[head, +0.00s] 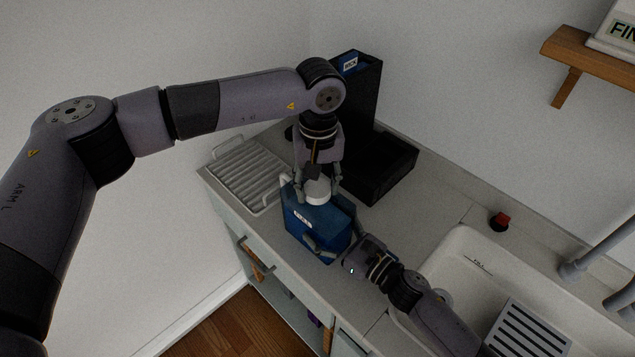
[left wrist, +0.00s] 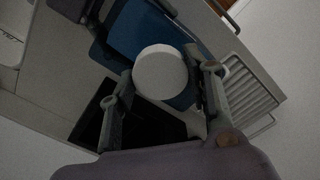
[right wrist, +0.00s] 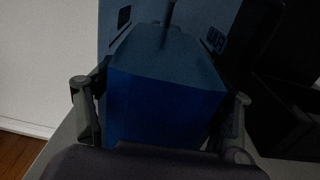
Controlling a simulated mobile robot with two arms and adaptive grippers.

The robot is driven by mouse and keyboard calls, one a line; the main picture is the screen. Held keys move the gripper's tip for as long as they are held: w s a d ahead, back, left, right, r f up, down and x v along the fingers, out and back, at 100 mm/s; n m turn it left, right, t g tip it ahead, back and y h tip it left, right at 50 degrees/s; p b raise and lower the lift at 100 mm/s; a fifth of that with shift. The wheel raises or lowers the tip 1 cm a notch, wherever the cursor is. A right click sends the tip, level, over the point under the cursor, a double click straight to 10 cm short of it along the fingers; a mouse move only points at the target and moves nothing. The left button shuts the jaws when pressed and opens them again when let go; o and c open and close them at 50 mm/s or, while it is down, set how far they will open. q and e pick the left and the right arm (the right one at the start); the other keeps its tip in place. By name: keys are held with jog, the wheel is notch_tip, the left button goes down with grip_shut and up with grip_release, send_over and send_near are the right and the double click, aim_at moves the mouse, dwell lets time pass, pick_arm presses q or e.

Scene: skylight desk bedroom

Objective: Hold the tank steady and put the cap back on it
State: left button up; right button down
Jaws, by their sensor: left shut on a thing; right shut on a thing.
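The blue tank (head: 314,226) stands upright on the counter near its front edge. It also shows in the left wrist view (left wrist: 142,30) and fills the middle of the right wrist view (right wrist: 165,105). The white round cap (head: 317,189) is at the top of the tank, between the fingers of my left gripper (head: 318,190), which is shut on it from above. The left wrist view shows the cap (left wrist: 160,72) between both fingers; whether it is seated is hidden. My right gripper (head: 334,250) is shut on the lower body of the tank from the right side.
A black machine (head: 350,100) with a black tray base stands behind the tank. A ribbed drain rack (head: 246,172) lies to the left. A white sink (head: 455,262) is at right, with a small red-and-black object (head: 501,221) behind it. A wall shelf (head: 590,55) is upper right.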

pick_arm(q)
jog(key=m, duration=0.4)
jog(key=shift+s+d, duration=0.1)
jog(key=shift+d, duration=0.05)
jog(key=m, duration=0.5)
jog(key=shift+m, duration=0.4)
jog(key=o, duration=0.9)
notch_tip(320, 180, up, 12)
pick_arm(e)
jog(key=shift+c, duration=0.4)
grip_release()
